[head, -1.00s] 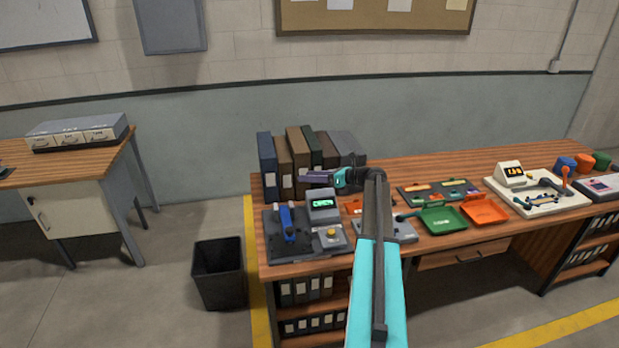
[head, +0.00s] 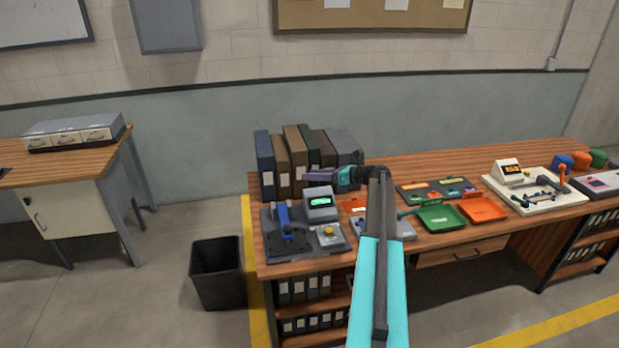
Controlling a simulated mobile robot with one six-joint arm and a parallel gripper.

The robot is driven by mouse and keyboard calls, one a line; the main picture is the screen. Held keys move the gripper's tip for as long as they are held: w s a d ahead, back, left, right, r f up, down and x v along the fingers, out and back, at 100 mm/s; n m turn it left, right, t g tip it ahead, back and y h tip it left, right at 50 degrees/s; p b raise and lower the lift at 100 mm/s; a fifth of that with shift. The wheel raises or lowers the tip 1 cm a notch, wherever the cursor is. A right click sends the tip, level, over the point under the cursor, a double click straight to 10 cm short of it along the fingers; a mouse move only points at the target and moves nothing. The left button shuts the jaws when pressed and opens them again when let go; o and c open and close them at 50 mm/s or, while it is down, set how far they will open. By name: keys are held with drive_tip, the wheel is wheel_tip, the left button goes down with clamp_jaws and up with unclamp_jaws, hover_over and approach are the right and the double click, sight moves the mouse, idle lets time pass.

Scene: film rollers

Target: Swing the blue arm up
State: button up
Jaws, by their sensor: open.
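The blue arm (head: 283,216) is part of a dark grey device (head: 268,243) at the left front of the long wooden bench. It appears as a short, steep blue bar above the dark base. A small console with a green-lit screen (head: 320,201) stands beside it on the right. My gripper (head: 308,177) is open and points left, above and behind the console, in front of the binders. It is apart from the blue arm, up and to its right in the picture. Its jaws look small, and I see nothing between them.
Upright binders (head: 265,165) stand behind the device. A yellow button (head: 328,232) is on the unit to its right. Green (head: 440,217) and orange (head: 483,207) trays lie farther right. A black bin (head: 218,272) stands on the floor left of the bench.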

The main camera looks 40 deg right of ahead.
drive_tip(key=b+v, duration=0.3)
drive_tip(key=v, duration=0.8)
drive_tip(key=shift+s+b, duration=0.2)
drive_tip(key=shift+b, duration=0.15)
drive_tip(key=w+a+f+n+g, duration=0.25)
drive_tip(key=a+f, duration=0.25)
drive_tip(key=a, duration=0.3)
drive_tip(key=w+a+f+n+g, duration=0.25)
drive_tip(key=a+f, duration=0.25)
drive_tip(key=a, duration=0.3)
drive_tip(key=s+a+f+n+g+h, duration=0.1)
drive_tip(key=s+a+f+n+g, duration=0.1)
drive_tip(key=a+f+n, duration=0.55)
drive_tip(key=s+a+f+n+g+h, duration=0.1)
drive_tip(key=a+f+n+g, duration=0.2)
drive_tip(key=a, duration=0.8)
drive_tip(key=s+a+f+n+g+h, duration=0.1)
drive_tip(key=s+a+f+n, duration=0.1)
drive_tip(key=a+f+n, duration=0.65)
drive_tip(key=s+a+f+n+g+h, duration=0.2)
drive_tip(key=s+a+f+n+h, duration=0.2)
drive_tip(key=s+a+n, duration=0.6)
drive_tip(key=s+a+f+g+b, duration=0.1)
drive_tip(key=s+f+g+b, duration=0.5)
drive_tip(key=s+f, duration=1.8)
drive_tip(key=shift+s+a+f+h, duration=0.2)
drive_tip(key=shift+s+a+h, duration=0.15)
drive_tip(key=shift+s, duration=0.5)
